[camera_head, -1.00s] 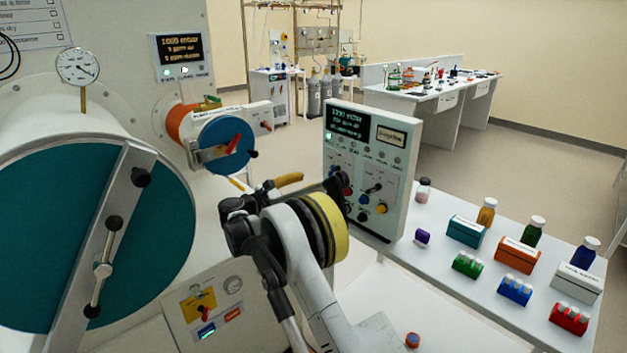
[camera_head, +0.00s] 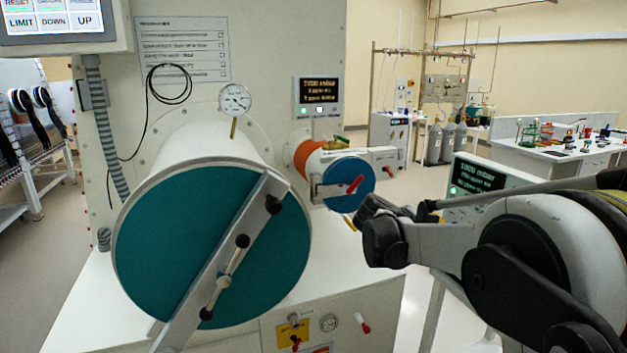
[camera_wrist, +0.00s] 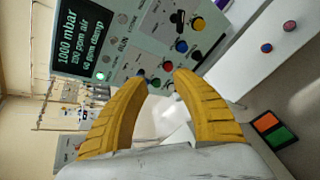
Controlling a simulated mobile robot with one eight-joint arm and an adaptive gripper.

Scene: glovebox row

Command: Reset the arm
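My arm reaches in from the right in the head view. The dark end of my gripper (camera_head: 385,235) points left in front of the panel, and its fingertips are hard to make out there. In the wrist view my gripper (camera_wrist: 162,80) has two yellow ribbed fingers with a gap between their tips and nothing held. Beyond them is the control panel (camera_wrist: 150,45), with a display reading 1000 mbar, knobs and coloured buttons. The panel also shows in the head view (camera_head: 485,180), partly hidden behind my arm.
A large teal round door (camera_head: 165,255) with a diagonal bar stands at left centre. A smaller blue-faced port (camera_head: 345,180) with a red handle is left of my gripper. A gauge (camera_head: 235,99) sits above. A white bench (camera_head: 550,160) with small items stands far right. Floor shows beyond.

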